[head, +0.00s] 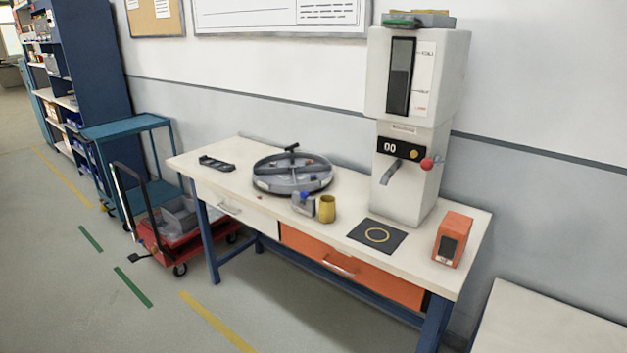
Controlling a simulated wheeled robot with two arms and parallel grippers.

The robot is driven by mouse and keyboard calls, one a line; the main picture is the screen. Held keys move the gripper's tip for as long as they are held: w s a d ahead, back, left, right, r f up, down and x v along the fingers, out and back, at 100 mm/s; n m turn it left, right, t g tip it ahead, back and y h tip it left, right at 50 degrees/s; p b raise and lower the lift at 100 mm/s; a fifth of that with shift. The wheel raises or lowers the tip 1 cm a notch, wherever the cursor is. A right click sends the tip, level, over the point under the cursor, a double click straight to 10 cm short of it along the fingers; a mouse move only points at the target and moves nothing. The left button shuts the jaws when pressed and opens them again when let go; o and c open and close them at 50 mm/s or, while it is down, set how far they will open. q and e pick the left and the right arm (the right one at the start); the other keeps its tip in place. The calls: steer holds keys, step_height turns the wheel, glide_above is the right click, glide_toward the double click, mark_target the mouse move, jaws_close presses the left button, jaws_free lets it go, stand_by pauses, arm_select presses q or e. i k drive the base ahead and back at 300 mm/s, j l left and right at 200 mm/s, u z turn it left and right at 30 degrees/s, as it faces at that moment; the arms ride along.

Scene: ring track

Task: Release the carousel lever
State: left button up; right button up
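The carousel (265,184) is a round grey tray with dividers on the left half of the white workbench. A dark lever (292,149) with a short crossbar handle stands at its back edge. Small items, one of them yellow, lie inside the carousel. Neither of my grippers shows in the head view, and nothing is seen touching the lever. The lever's catch is too small to make out.
The workbench (455,277) also holds a white dispenser (418,75) with a red knob, a yellow cup (327,209), a black mat (362,238) and an orange box (452,240). A red cart (178,238) stands left. The floor in front is clear.

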mark_target(304, 194)
steer(key=i+l+u, duration=0.1)
steer(key=i+u, duration=0.3)
steer(key=i, duration=0.55)
